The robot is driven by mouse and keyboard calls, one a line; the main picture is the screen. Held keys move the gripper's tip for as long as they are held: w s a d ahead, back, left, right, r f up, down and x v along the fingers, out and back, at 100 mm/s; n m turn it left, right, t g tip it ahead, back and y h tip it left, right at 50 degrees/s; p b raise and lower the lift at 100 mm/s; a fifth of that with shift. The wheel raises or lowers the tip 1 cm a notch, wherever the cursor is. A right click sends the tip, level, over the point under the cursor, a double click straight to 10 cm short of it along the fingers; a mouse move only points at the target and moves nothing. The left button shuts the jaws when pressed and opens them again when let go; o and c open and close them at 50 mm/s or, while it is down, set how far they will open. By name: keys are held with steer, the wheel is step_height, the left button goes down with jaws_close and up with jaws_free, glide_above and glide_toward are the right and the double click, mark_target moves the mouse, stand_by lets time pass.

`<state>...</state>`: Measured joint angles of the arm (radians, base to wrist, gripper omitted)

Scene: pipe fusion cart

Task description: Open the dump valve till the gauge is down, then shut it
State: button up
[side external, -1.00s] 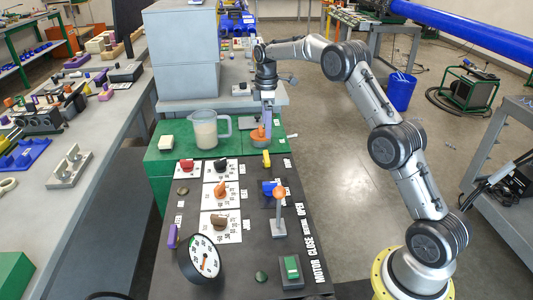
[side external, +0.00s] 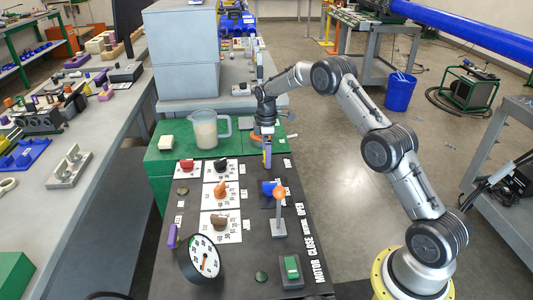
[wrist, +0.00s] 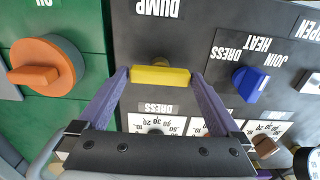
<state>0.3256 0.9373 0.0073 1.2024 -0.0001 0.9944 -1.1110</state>
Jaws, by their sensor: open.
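The yellow dump valve handle (wrist: 160,75) lies across the middle of the wrist view, by the upside-down word DUMP on the black panel. My gripper (wrist: 160,78) is open, with one purple finger near each end of the yellow handle. I cannot tell whether the fingers touch it. In the side view my gripper (side external: 267,158) points down at the panel and hides most of the handle. The round gauge (side external: 203,258), white with a black rim, stands tilted at the panel's near left. Its orange needle shows, but its reading is too small to tell.
A large orange knob (wrist: 45,65) sits on the green surface beside the handle. A blue knob (wrist: 250,84) marked JOIN, HEAT and DRESS is on the other side. An orange-topped lever (side external: 279,210) stands upright nearer. A clear jug (side external: 207,130) stands behind the panel.

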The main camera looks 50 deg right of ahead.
steer(key=shift+c, duration=0.3)
steer(key=c, duration=0.9)
steer(key=shift+c, duration=0.2)
